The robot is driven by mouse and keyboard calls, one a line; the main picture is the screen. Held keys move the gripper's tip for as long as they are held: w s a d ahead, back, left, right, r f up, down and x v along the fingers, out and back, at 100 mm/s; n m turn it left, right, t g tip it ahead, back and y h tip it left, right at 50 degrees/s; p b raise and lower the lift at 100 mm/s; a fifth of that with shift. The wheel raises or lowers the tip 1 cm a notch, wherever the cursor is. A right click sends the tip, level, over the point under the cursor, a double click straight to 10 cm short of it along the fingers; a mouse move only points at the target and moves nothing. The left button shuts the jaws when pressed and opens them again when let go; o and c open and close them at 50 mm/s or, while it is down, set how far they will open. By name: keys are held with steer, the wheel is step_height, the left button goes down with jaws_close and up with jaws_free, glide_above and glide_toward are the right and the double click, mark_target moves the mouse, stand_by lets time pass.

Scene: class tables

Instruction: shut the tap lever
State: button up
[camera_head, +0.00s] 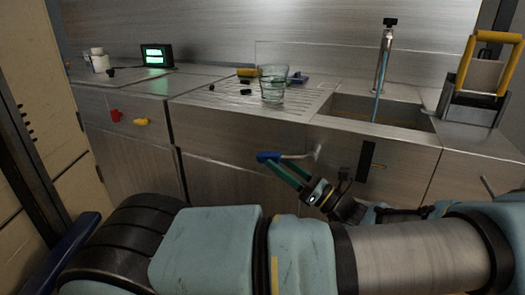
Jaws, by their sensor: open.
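The tap (384,55) stands upright behind the sink at the back right. Its black lever (390,21) is on top of the tap. My gripper (291,156) is low in front of the cabinet fronts, left of the sink and well below the tap. It is open and appears empty. It is apart from the lever.
Glass cups (272,90) and small dark items stand on the ribbed drainboard left of the sink. A yellow-handled holder (480,78) stands on the right. A green-lit display (157,56) and white jars (98,60) are at the back left. My arm crosses the foreground.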

steer(key=x, duration=0.6)
steer(key=shift+p, duration=0.3)
steer(key=shift+s, duration=0.1)
jaws_close()
